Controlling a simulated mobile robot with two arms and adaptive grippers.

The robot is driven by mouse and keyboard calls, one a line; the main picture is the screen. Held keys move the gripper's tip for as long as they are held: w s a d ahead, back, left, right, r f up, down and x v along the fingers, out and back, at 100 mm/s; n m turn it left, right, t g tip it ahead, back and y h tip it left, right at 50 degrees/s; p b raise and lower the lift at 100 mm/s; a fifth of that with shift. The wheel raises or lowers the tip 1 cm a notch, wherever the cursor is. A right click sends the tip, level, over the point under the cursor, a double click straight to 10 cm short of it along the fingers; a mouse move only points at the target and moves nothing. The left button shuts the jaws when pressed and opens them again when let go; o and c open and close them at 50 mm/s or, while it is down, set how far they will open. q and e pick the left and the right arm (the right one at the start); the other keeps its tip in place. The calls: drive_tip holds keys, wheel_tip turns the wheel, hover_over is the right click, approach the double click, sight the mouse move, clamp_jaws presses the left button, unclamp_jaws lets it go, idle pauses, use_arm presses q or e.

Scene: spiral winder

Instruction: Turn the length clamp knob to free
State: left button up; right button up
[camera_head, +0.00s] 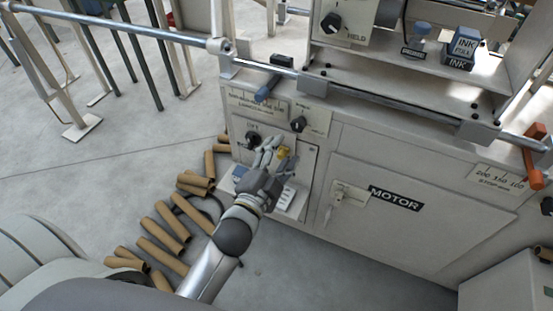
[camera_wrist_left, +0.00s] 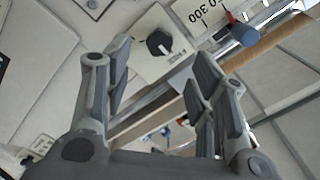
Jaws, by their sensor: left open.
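A black knob (camera_head: 299,124) sits on a pale labelled plate on the machine's front panel, just right of the length scale (camera_head: 258,105). Its small lettering is too blurred to read fully. My left gripper (camera_head: 278,154) is open and empty, below and left of this knob and apart from it. In the left wrist view a black knob (camera_wrist_left: 159,43) with a white pointer mark shows beyond the open left gripper (camera_wrist_left: 163,72), between its fingers. My right gripper is out of view.
Another knob (camera_head: 331,23) is higher up. Cardboard tubes (camera_head: 160,236) lie on the floor at left.

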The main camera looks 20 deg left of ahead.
use_arm(q)
drive_tip(key=shift+s, duration=0.95)
drive_tip(key=s+a+f+n+g, duration=0.1)
drive_tip(key=s+f+n+g, duration=0.35)
drive_tip(key=f, duration=1.25)
drive_tip(key=s+a+f+n+g, duration=0.15)
drive_tip(key=s+f+g, duration=0.6)
drive_tip(key=f, duration=0.85)
drive_tip(key=s+f+n+g, duration=0.3)
drive_tip(key=s+f+g, duration=0.1)
drive_tip(key=s+f, duration=0.6)
drive_tip(key=s+a+r+p, duration=0.1)
drive_tip(key=s+p, duration=0.6)
drive_tip(key=s, duration=0.1)
drive_tip(key=s+a+r+g+p, duration=0.1)
drive_tip(key=s+a+p, duration=0.1)
drive_tip(key=s+p, duration=0.6)
drive_tip(key=shift+s+r+y, duration=0.25)
drive_tip(key=shift+s+y, duration=0.05)
drive_tip(key=shift+s, duration=0.3)
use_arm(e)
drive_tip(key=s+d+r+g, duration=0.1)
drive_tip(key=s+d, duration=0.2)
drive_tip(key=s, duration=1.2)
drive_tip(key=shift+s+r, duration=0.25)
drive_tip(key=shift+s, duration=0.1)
